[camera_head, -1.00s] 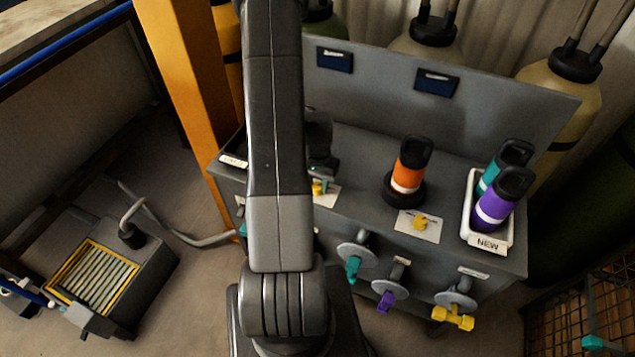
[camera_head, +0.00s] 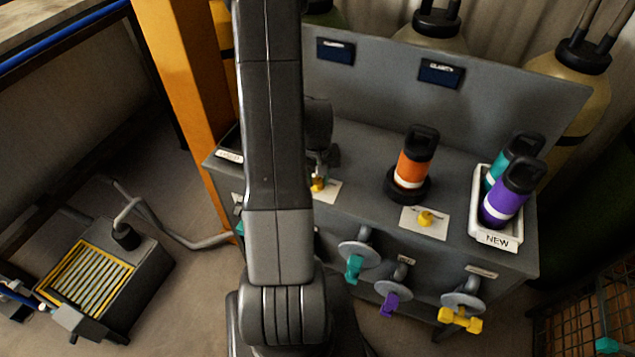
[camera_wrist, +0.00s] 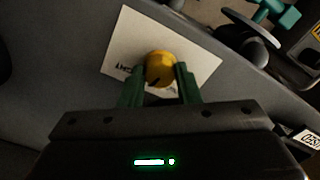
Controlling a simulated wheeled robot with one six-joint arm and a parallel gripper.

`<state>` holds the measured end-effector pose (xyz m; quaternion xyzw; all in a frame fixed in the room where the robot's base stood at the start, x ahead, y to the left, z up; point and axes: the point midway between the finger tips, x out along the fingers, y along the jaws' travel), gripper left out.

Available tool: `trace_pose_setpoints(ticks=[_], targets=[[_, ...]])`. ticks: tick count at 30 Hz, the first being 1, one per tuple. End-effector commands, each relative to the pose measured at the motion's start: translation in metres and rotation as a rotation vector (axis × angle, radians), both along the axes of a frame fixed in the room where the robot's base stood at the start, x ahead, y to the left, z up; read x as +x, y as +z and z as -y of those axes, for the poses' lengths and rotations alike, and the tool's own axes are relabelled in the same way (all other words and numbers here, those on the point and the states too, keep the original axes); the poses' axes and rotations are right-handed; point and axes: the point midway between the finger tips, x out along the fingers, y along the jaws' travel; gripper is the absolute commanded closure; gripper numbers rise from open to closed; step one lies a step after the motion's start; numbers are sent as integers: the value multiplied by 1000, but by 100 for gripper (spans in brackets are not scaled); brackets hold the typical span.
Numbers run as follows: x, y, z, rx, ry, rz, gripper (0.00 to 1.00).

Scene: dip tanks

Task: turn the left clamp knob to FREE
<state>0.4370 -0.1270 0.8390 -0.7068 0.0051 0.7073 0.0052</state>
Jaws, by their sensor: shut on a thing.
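The left clamp knob (camera_head: 318,186) is a small yellow knob on a white plate (camera_head: 329,194) on the bench top, partly covered by my arm in the head view. In the wrist view the knob (camera_wrist: 159,60) sits between the two green fingertips of my gripper (camera_wrist: 160,72), which is shut on it. A dark mark shows on the knob's lower left side. The plate's print is partly hidden and too small to read, so I cannot tell the knob's setting. The right clamp knob (camera_head: 426,219) is also yellow, on its own plate (camera_head: 411,223).
An orange bottle (camera_head: 411,168) stands in a dark round holder (camera_head: 407,194). A white NEW tray (camera_head: 497,240) holds teal and purple bottles. Teal (camera_head: 354,268), purple (camera_head: 388,304) and yellow (camera_head: 460,320) handles stick out from the front. An orange post (camera_head: 180,80) stands left.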

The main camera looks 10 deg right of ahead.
Motion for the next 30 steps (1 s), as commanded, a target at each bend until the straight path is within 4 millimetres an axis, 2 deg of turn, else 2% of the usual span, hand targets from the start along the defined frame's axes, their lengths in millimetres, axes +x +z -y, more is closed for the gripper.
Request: trace_pose_setpoints(ticks=[21, 30], targets=[[1, -1, 0, -2, 670, 4, 93], [1, 0, 0, -1, 881, 3, 93]])
